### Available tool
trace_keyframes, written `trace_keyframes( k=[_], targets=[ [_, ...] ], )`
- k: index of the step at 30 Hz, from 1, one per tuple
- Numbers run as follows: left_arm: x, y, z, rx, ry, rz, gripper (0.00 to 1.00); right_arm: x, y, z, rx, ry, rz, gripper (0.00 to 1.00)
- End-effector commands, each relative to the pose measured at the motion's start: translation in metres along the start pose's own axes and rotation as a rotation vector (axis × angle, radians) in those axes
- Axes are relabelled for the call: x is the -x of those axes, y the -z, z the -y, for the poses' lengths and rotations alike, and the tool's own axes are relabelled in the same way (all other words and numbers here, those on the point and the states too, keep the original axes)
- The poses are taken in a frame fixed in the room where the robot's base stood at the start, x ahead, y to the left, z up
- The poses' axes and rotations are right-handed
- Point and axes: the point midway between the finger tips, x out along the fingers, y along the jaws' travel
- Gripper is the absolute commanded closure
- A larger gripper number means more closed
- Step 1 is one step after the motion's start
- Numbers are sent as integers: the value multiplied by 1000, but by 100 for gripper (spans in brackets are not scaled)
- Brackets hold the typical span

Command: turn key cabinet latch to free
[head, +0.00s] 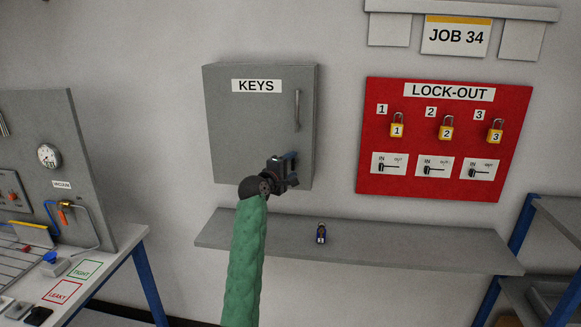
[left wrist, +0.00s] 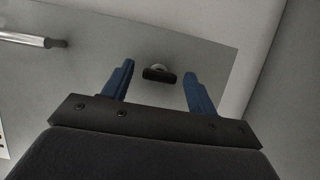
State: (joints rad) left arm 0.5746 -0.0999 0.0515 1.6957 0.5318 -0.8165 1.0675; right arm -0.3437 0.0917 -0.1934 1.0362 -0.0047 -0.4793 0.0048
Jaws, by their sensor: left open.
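The grey key cabinet (head: 235,125), labelled KEYS, hangs on the wall with its door shut and a vertical bar handle (head: 297,110) at the right. Its latch (left wrist: 158,74), a small black turn piece on a pale round base, shows in the left wrist view near the door's edge. My left gripper (head: 287,166) is at the cabinet's lower right and hides the latch in the head view. In the left wrist view its blue fingers (left wrist: 160,70) are open, one on each side of the latch, apart from it. My right gripper is in neither view.
A grey shelf (head: 400,249) runs below the cabinet, with a small dark blue object (head: 321,233) on it. A red LOCK-OUT board (head: 444,109) with yellow padlocks hangs to the right. A workbench with a gauge panel (head: 50,120) stands at the left.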

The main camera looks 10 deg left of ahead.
Motion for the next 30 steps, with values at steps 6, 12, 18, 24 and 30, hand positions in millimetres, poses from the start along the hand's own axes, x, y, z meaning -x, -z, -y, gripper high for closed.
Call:
trace_keyframes(
  k=[6, 12, 18, 24, 30],
  targets=[
    [0, 0, 0, 0, 0, 0, 65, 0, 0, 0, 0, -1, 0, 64],
    [0, 0, 0, 0, 1, 0, 86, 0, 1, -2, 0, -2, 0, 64],
    [0, 0, 0, -23, 10, 0, 86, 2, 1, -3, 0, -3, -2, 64],
    [0, 1, -2, -106, 44, 0, 86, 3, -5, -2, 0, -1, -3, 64],
    [0, 0, -4, -253, 106, 1, 86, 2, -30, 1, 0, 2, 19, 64]
  ],
)
